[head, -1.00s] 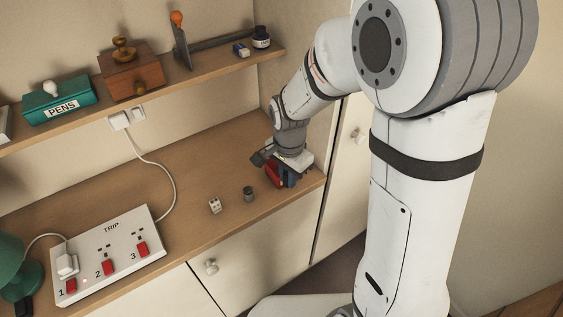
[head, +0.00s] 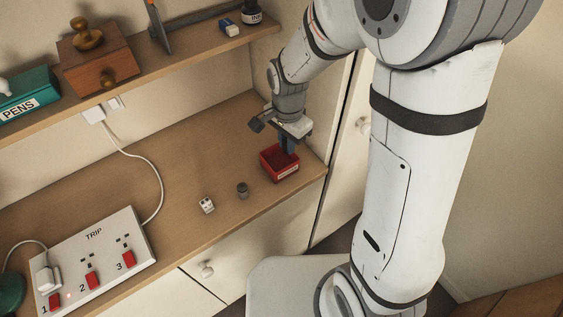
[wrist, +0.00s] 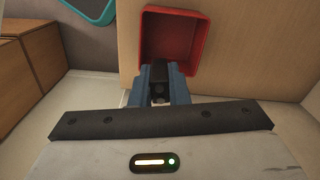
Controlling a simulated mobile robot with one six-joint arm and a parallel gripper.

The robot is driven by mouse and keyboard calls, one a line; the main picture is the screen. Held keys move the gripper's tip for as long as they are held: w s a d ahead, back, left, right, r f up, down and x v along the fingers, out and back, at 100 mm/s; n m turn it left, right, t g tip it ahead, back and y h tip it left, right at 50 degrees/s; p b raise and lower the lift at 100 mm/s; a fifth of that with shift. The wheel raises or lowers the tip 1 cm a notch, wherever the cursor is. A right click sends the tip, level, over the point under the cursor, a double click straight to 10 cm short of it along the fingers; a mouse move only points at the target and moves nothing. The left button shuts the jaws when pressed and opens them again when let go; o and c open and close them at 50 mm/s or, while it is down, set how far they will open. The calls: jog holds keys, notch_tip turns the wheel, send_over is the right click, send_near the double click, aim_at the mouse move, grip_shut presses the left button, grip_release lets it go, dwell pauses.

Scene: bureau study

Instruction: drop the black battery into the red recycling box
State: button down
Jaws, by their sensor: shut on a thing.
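The red recycling box (head: 279,164) stands open-topped near the right front end of the desk. It also shows in the wrist view (wrist: 196,50), just beyond the fingertips. My gripper (head: 289,147) points down over the right part of the box. In the wrist view my gripper (wrist: 162,80) is shut on a dark object between its blue fingers, the black battery (wrist: 160,71). The battery is mostly hidden by the fingers, and in the head view I cannot make it out. The inside of the box looks empty in the wrist view.
A small grey cylinder (head: 242,190) and a white die (head: 207,205) stand left of the box. A white power strip (head: 97,262) with red switches lies further left. A shelf (head: 190,65) with a wooden box (head: 97,62) and bottle runs above the desk.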

notch_tip(320, 180, down, 4)
jog(key=shift+a+f+b, duration=0.1)
jog(key=shift+a+b, duration=0.05)
jog(key=shift+b, duration=0.95)
jog(key=c, duration=1.3)
grip_release()
jog(key=shift+r, duration=0.4)
notch_tip(320, 180, up, 7)
jog(key=shift+r+b, duration=0.15)
jog(key=shift+b, duration=0.15)
